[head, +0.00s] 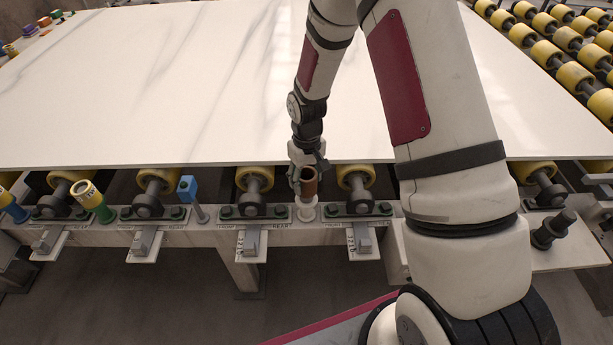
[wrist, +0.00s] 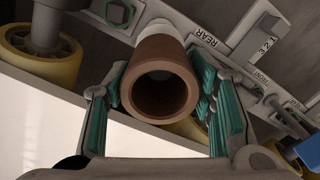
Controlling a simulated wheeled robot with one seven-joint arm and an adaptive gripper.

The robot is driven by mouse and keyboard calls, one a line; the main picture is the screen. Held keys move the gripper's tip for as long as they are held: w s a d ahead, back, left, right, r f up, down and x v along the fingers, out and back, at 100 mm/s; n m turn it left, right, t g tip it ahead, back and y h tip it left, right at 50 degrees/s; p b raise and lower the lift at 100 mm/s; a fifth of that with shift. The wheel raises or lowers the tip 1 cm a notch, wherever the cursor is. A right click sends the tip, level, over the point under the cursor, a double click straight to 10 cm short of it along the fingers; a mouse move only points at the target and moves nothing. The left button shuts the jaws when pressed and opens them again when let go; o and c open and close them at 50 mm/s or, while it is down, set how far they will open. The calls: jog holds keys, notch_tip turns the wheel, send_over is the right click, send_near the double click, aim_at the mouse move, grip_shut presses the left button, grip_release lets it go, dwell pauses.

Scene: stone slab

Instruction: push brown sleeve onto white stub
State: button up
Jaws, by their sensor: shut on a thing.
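The brown sleeve (head: 309,182) is a short hollow tube held upright in the head view. My gripper (head: 307,178) is shut on it, with the fingers on either side. In the wrist view my gripper (wrist: 164,92) has green pads around the brown sleeve (wrist: 157,52), and I look into its open end. The white stub (head: 306,212) stands on the front rail directly below the sleeve. It also shows past the sleeve's far end in the wrist view (wrist: 155,28). The two look lined up; whether the sleeve touches or overlaps the stub is hard to tell.
Yellow rollers (head: 255,178) on brackets flank the stub closely. The white marble slab (head: 150,85) lies just behind. Left along the rail are a blue-headed post (head: 188,188) and a green stub with a yellow sleeve (head: 88,193). Metal levers (head: 252,240) stick out in front.

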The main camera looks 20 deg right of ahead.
aim_at(307, 187)
jog(key=shift+f+b, duration=0.8)
jog(key=shift+f, duration=1.1)
jog(key=o, duration=1.3)
notch_tip(307, 187, up, 12)
